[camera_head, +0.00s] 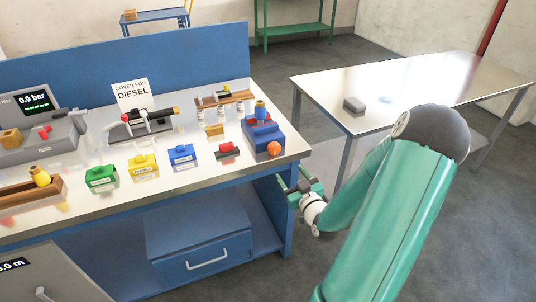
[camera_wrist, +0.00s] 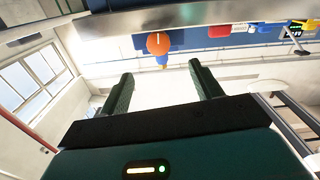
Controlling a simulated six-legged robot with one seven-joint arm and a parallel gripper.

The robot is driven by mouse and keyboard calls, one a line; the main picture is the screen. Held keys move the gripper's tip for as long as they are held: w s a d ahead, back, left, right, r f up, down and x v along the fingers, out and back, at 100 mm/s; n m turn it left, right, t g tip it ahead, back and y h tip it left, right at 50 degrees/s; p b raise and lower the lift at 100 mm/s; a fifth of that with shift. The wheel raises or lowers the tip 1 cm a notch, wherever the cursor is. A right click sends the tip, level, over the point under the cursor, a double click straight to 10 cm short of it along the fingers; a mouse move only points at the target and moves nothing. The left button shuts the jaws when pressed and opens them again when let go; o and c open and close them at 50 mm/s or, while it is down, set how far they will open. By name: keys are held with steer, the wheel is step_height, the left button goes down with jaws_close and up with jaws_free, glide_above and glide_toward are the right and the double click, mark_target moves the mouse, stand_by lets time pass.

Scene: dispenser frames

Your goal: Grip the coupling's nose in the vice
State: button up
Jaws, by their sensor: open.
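The blue vice (camera_head: 262,136) stands at the bench's front right corner, with an orange ball knob (camera_head: 274,149) facing the front. My gripper (camera_head: 304,186) is just off the bench's right end, below and to the right of the vice. In the wrist view my gripper (camera_wrist: 160,82) is open with nothing between its fingers. The orange knob (camera_wrist: 158,43) shows beyond the fingertips in that view.
A red and black part (camera_head: 228,150) lies left of the vice. Blue (camera_head: 182,157), yellow (camera_head: 144,168) and green (camera_head: 102,179) boxes line the bench front. A steel table (camera_head: 420,85) stands to the right.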

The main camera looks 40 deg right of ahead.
mark_target(275, 150)
steer(key=x, duration=1.3)
steer(key=shift+w+d, duration=0.3)
steer(key=shift+d, duration=0.05)
steer(key=shift+c, duration=0.4)
steer(key=c, duration=0.9)
steer(key=shift+f+m, duration=0.1)
steer(key=shift+m, duration=2.2)
steer(key=o, duration=1)
steer(key=shift+s+a, duration=0.1)
steer(key=shift+s, duration=0.1)
steer(key=v, duration=1.3)
steer(key=shift+s+a, duration=0.1)
steer(key=shift+s, duration=0.15)
